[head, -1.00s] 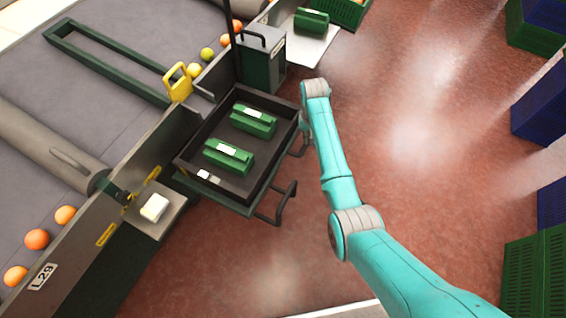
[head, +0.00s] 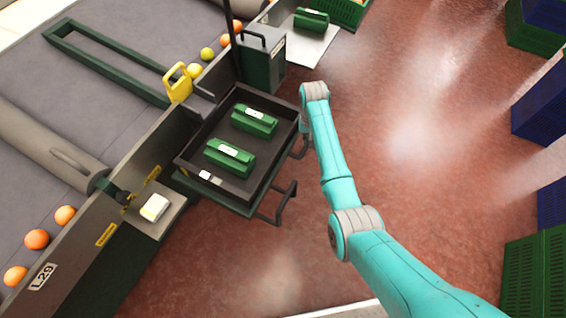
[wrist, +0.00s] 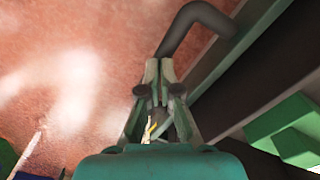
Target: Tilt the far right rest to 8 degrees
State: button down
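The tilting rest is a dark, shallow tray (head: 262,182) beside the conveyor, with bar handles on its outer side. Two green boxes (head: 255,120) (head: 230,157) with white labels lie in it. In the head view my arm reaches to the tray's far right side, where my gripper is hidden behind the arm. In the wrist view my gripper (wrist: 159,68) has its fingertips close together on a dark bent handle bar (wrist: 195,18). The bar runs down behind and between the fingers, and its gripped part is mostly hidden. The tray's angle cannot be read.
The conveyor side wall (head: 75,235) with oranges stands to the left. A grey-green box with a handle (head: 262,65) and a dark post stand behind the tray. Crates (head: 535,275) line the right; the floor between is clear.

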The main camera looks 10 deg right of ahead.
jog(key=shift+f, duration=0.55)
dwell(0.5)
notch_tip(320, 180, up, 9)
dwell(1.2)
dwell(0.4)
